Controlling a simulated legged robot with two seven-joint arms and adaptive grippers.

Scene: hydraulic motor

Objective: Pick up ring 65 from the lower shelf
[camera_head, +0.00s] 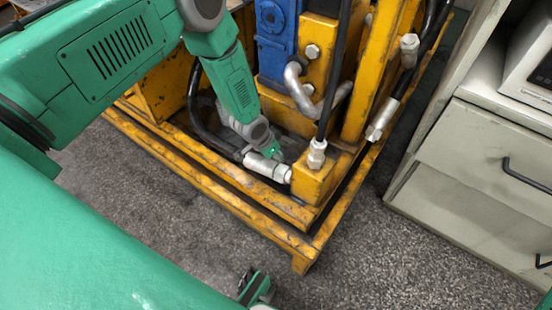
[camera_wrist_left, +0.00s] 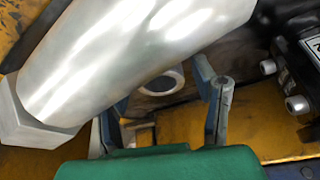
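In the left wrist view a light metal ring (camera_wrist_left: 164,83) lies ahead, partly covered by a large silver hose fitting (camera_wrist_left: 120,55). I take it for ring 65, but no number is readable. My left gripper (camera_wrist_left: 158,100) has its two fingers apart, with the ring beyond and between them and no visible grip on it. In the head view my left gripper (camera_head: 271,150) is low inside the yellow frame, beside the silver fitting (camera_head: 268,168), and the ring cannot be made out. My right gripper (camera_head: 255,289) is partly in view at the bottom edge, away from the frame.
The yellow machine frame (camera_head: 215,185) surrounds the left gripper's work area, with a blue block (camera_head: 275,40), black hoses and metal fittings close by. A grey drawer cabinet (camera_head: 480,165) stands at right. The carpeted floor (camera_head: 390,260) in front is clear.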

